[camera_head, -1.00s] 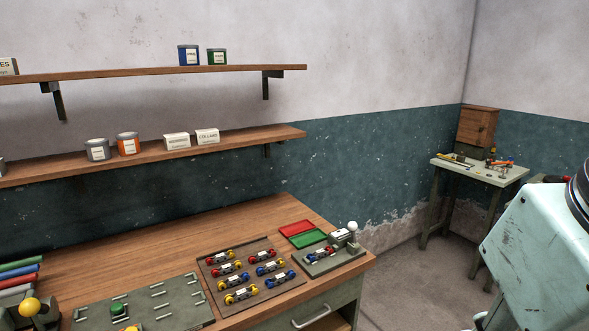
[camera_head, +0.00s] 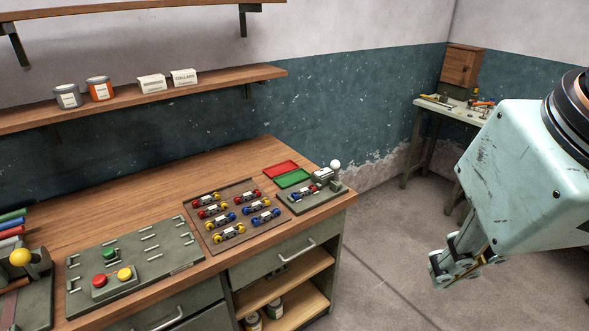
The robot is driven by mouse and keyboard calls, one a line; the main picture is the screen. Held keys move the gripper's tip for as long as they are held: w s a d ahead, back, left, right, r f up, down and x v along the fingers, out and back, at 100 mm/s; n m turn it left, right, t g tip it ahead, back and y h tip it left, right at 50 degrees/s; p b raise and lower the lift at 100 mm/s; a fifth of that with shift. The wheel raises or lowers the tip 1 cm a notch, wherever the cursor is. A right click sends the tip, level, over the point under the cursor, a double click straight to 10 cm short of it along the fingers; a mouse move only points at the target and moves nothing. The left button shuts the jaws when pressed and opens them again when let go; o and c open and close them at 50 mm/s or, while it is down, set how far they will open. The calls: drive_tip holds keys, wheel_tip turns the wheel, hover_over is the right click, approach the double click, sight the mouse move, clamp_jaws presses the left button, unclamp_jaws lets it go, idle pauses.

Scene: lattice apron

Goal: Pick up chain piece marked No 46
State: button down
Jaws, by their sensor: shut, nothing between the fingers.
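Several chain pieces with red, yellow and blue ends and pale labels lie in rows on a dark tray (camera_head: 212,247) on the wooden bench. The number marks are too small to read, so I cannot tell which piece is No 46. Another similar piece (camera_head: 297,194) with red and blue ends sits at the grey fixture with a white knob (camera_head: 334,165), right of the tray. My gripper (camera_head: 437,277) is shut and empty, hanging over the floor to the right of the bench, well apart from the pieces.
A red tray (camera_head: 279,169) and a green tray (camera_head: 293,178) lie behind the fixture. A grey plate (camera_head: 150,238) with slots and a button box (camera_head: 114,287) lies left. Open floor separates the bench from a small side table (camera_head: 452,111).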

drive_tip(key=c, duration=3.5)
unclamp_jaws()
drive_tip(key=o, duration=1.1)
drive_tip(key=shift+o, duration=0.2)
drive_tip(key=shift+w, duration=0.1)
